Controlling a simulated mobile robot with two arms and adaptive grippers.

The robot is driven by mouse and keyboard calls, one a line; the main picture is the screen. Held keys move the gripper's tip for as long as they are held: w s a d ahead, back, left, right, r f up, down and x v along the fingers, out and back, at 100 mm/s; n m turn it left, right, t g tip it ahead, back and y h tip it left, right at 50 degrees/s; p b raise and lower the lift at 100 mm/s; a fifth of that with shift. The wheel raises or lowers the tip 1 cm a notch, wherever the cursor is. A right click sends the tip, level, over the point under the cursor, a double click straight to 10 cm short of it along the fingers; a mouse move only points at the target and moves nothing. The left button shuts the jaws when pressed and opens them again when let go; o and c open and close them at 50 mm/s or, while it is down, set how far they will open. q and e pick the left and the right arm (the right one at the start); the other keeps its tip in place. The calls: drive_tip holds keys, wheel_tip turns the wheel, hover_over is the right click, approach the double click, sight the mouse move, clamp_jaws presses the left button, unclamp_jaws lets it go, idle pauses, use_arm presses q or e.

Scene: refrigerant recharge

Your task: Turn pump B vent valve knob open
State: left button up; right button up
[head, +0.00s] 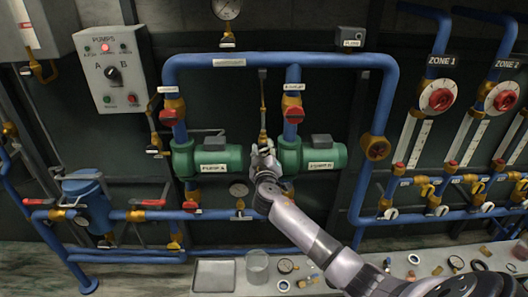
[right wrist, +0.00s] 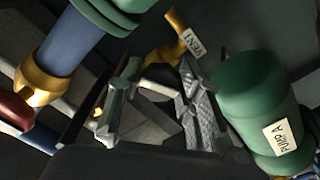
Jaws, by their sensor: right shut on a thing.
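Pump B (head: 322,157) is the green pump right of my right gripper (head: 264,155) in the head view. A brass vent valve (head: 263,136) stands just left of it, under a thin vertical tube. My right gripper's fingers are at the lower end of this valve. In the right wrist view the fingers are on both sides of a dark knob (right wrist: 160,73), shut on it. The brass fitting (right wrist: 178,22) and a tag reading VENT (right wrist: 192,42) are just beyond. The fingers hide part of the knob, and its turn angle is unclear. My left gripper is not in view.
Pump A (head: 217,160) is close on the left; its label (right wrist: 279,136) shows in the right wrist view. A blue pipe with a red-handled valve (head: 293,114) rises beside the right gripper. A bench below holds a tray (head: 214,275), a clear beaker (head: 257,267) and small parts.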

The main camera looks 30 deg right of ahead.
drive_tip(key=n, duration=0.2)
drive_tip(key=shift+n, duration=0.4)
drive_tip(key=n, duration=0.3)
drive_tip(key=shift+r+n, duration=0.15)
drive_tip(key=shift+n, duration=0.15)
drive_tip(key=n+p, duration=0.1)
drive_tip(key=n, duration=0.3)
drive_tip(key=shift+p, duration=0.35)
drive_tip(key=shift+n+p, duration=0.3)
drive_tip(key=shift+n, duration=0.9)
drive_tip(key=o, duration=1.2)
